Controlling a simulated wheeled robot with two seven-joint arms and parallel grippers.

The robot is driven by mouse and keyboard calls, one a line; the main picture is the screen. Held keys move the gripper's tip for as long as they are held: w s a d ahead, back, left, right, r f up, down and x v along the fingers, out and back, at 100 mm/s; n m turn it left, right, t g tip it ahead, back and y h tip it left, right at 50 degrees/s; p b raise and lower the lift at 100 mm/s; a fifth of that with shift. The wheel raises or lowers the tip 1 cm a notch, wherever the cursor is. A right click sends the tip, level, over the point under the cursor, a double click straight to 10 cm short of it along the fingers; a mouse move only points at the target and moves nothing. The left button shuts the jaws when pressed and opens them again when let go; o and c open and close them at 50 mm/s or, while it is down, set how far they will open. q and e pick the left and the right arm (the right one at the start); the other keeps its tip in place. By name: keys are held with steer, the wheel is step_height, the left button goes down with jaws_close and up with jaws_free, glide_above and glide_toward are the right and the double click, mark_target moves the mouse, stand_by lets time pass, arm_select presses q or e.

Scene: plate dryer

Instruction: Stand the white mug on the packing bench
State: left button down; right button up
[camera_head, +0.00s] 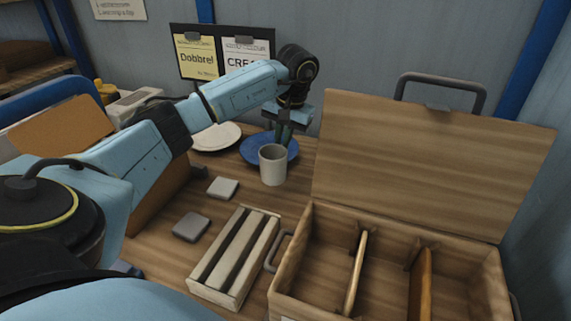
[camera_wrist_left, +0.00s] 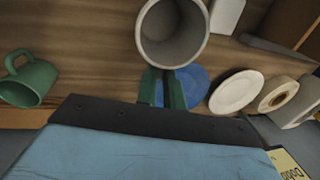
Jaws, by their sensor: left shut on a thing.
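The white mug (camera_head: 272,168) is upright, with its open mouth up, in front of the blue plate in the head view. In the left wrist view the mug (camera_wrist_left: 145,38) fills the top middle, mouth facing the camera. My left gripper (camera_head: 284,138) reaches down at the mug's far side, shut on it near the rim; its green fingers (camera_wrist_left: 164,88) meet the mug's edge in the wrist view. The exact contact is hidden. I cannot tell whether the mug's base touches the wooden bench (camera_head: 168,240). My right gripper is not in view.
A blue plate (camera_head: 255,149) and white plate (camera_head: 217,137) lie behind the mug. A slatted rack (camera_head: 235,260) and an open wooden box with dividers (camera_head: 330,222) stand in front and right. Two small pads (camera_head: 222,187) lie left. The wrist view shows a green mug (camera_wrist_left: 35,82).

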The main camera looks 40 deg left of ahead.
mark_target(273, 158)
arm_select(q)
step_height(273, 158, down, 3)
steer(key=shift+s+r, duration=0.15)
step_height(273, 158, down, 4)
steer(key=shift+f, duration=0.1)
steer(key=shift+f+b, duration=0.15)
steer(key=shift+b, duration=0.2)
steer(key=c, duration=1.5)
jaws_free()
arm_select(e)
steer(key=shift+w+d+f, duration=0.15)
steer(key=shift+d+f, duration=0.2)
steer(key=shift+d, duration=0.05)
